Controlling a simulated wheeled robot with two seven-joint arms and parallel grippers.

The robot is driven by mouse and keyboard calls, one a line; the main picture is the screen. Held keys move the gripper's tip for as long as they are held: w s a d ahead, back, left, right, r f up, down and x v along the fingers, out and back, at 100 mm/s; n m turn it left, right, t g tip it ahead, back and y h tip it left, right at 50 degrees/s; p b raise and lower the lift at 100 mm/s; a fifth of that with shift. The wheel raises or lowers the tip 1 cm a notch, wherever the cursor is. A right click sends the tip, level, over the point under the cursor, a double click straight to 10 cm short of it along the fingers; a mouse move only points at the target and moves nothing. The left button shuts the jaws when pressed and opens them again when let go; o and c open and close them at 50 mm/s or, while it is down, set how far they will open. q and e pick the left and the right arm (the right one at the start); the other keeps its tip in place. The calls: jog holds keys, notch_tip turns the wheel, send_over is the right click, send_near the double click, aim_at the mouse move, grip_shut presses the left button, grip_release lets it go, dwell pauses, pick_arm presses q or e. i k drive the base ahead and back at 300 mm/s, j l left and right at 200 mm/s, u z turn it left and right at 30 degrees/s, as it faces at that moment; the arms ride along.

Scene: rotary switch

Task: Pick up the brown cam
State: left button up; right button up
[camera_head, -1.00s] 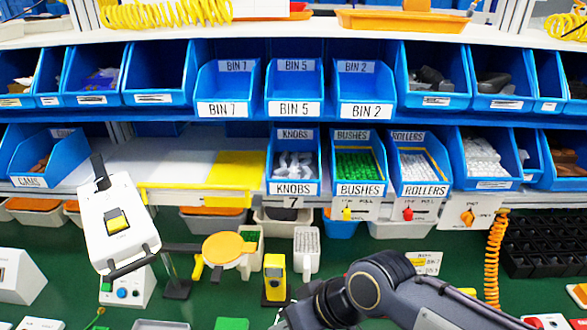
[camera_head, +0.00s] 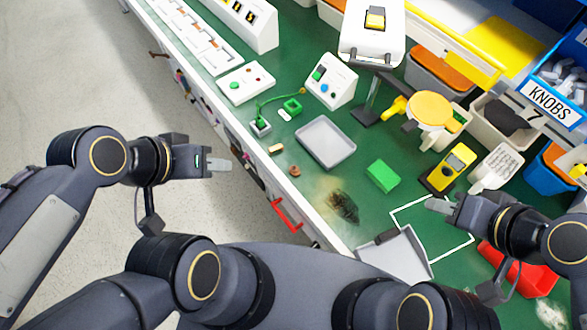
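A small round brown piece (camera_head: 294,170), which looks like the brown cam, lies on the green bench top near its front edge. My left gripper (camera_head: 219,164) is off the bench's front edge, left of the brown piece and apart from it. Nothing shows in its fingers, but their gap cannot be made out. My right gripper (camera_head: 438,204) is above the bench at the right, near a white-outlined area. Its fingers look empty, and their gap is also unclear.
A green block (camera_head: 382,175), a yellow meter (camera_head: 451,168), a grey dustpan-like tray (camera_head: 397,254) and a red bin (camera_head: 520,272) are further right. A red handle (camera_head: 286,215) sticks out from the bench front.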

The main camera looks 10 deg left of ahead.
aim_at(295, 171)
jog(key=j, duration=0.25)
jog(key=i+j, duration=0.15)
jog(key=j+z, duration=0.25)
jog(key=z, duration=0.2)
jog(key=j+z, duration=0.25)
jog(key=z, duration=0.15)
jog(key=j+z, duration=0.3)
jog(key=z, duration=0.65)
